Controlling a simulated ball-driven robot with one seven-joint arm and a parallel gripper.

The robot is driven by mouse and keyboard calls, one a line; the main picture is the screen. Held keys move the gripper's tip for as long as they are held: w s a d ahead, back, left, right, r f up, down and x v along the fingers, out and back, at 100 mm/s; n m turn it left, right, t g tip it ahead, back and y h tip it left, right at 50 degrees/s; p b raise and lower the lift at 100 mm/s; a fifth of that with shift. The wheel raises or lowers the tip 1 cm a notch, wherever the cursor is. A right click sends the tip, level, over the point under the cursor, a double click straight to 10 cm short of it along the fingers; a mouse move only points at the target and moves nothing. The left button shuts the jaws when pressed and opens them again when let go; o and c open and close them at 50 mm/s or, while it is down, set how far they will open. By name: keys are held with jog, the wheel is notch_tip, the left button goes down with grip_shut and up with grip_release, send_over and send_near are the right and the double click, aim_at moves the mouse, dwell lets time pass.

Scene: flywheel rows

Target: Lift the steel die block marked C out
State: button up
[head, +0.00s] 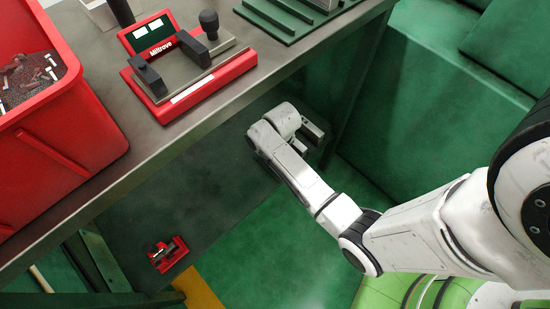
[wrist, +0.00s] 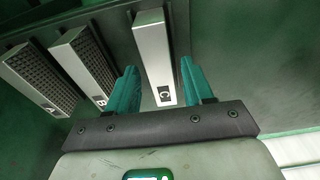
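The steel die block marked C (wrist: 152,50) is a long pale bar, its letter on the near end face, in the wrist view. My gripper (wrist: 160,82) has its two teal fingers on either side of this block, one left and one right. The fingers look open, with narrow gaps to the block; I cannot tell whether either touches it. In the head view my arm reaches under the bench, and my gripper's fingers are hidden there behind my own wrist.
Two more blocks with dark gridded sides, a middle one (wrist: 84,62) and a left one (wrist: 36,75), lie left of block C. The bench top (head: 215,105) overhangs the lower shelf (head: 170,210). A small red device (head: 168,254) sits on that shelf. A red bin (head: 75,130) stands above.

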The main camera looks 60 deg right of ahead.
grip_shut()
jog(key=shift+w+r, duration=0.1)
dwell(0.3)
jog(key=shift+r, duration=0.35)
jog(key=r+p, duration=0.2)
jog(key=r, duration=0.1)
jog(key=shift+s+r, duration=0.1)
jog(key=shift+s, duration=0.1)
jog(key=s+a+r+p, duration=0.3)
jog(key=s+r+p, duration=0.7)
jog(key=s+r, duration=0.2)
jog(key=shift+s+a, duration=0.4)
jog(key=shift+s, duration=0.15)
